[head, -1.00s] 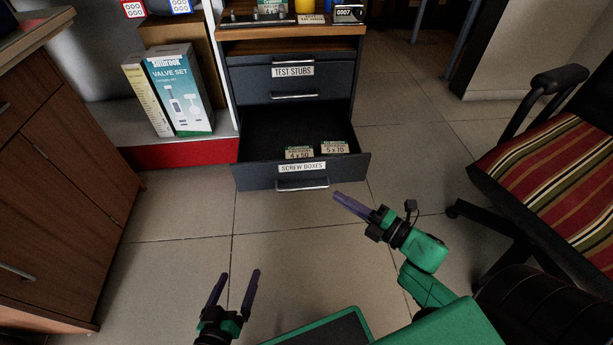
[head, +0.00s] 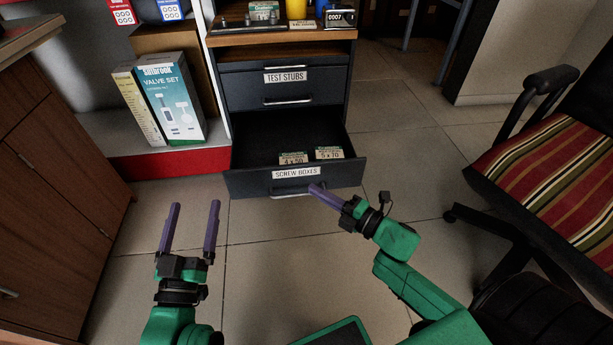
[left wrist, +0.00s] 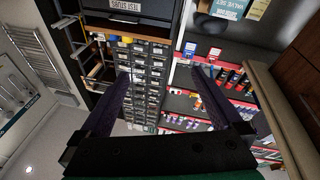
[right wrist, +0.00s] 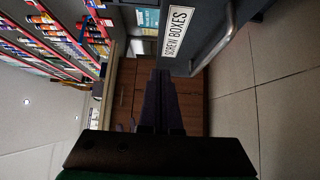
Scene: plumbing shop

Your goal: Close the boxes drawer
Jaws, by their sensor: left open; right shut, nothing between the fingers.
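The bottom drawer, labelled "SCREW BOXES" (head: 260,182), is pulled out of the dark cabinet in the head view. Two small boxes, "4 x 50" (head: 293,158) and "5 x 10" (head: 329,153), lie inside it. My right gripper (head: 314,188) is shut and empty, its fingertips close in front of the drawer face, overlapping the right end of the handle in the picture; I cannot tell if they touch. The drawer face also shows in the right wrist view (right wrist: 197,50), beside the fingers (right wrist: 160,75). My left gripper (head: 195,207) is open and empty, left of the drawer and nearer me.
The "TEST STUBS" drawer (head: 282,90) above is shut. A valve set box (head: 176,100) stands on a red-fronted shelf at left. A wooden cabinet (head: 60,190) is at far left, a striped chair (head: 550,180) at right. The floor before the drawer is clear.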

